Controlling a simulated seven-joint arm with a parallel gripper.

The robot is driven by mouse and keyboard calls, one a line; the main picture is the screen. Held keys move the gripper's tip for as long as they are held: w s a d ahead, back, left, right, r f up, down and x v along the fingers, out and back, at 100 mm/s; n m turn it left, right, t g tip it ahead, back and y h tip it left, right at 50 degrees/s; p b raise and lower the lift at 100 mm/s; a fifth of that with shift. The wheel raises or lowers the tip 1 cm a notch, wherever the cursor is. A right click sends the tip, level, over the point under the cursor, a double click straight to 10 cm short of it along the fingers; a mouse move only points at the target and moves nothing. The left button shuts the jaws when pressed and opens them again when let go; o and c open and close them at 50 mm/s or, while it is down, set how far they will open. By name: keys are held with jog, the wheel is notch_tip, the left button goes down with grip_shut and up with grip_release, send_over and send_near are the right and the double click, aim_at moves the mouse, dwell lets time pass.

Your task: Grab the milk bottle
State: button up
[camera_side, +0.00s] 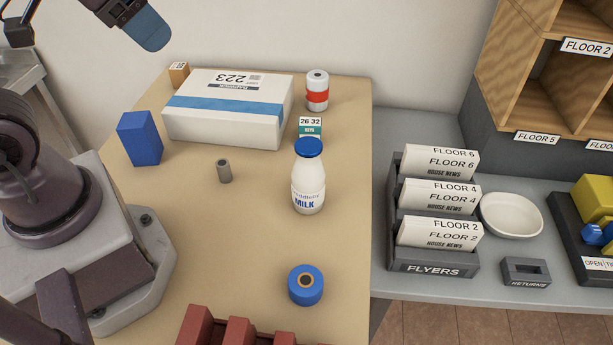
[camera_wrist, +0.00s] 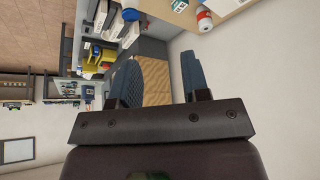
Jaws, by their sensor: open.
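The milk bottle (camera_side: 308,182) is white with a blue cap and blue MILK lettering. It stands upright on the tan table, right of the table's middle. In the side view my gripper shows only in part at the top left, where a blue-grey finger (camera_side: 148,28) hangs high above the back of the table, well away from the bottle. In the wrist view my gripper (camera_wrist: 160,82) has its two fingers apart with nothing between them.
A blue tape roll (camera_side: 305,285) lies in front. The flyer rack (camera_side: 436,268) is right.

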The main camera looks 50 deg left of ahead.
jog(key=o, duration=1)
notch_tip(320, 180, up, 4)
jog(key=f+m+t+y, duration=0.1)
jog(key=m+t+y, duration=0.8)
jog(key=m, duration=2.2)
send_over(301, 197)
jog(key=v, duration=0.2)
jog(key=t, duration=0.1)
jog(key=shift+n+h, duration=0.3)
notch_tip(301, 197, down, 35)
jog(key=shift+f, duration=0.1)
jog(key=shift+w+a+f, duration=0.1)
jog(key=shift+f, duration=0.05)
jog(key=shift+x, duration=2.45)
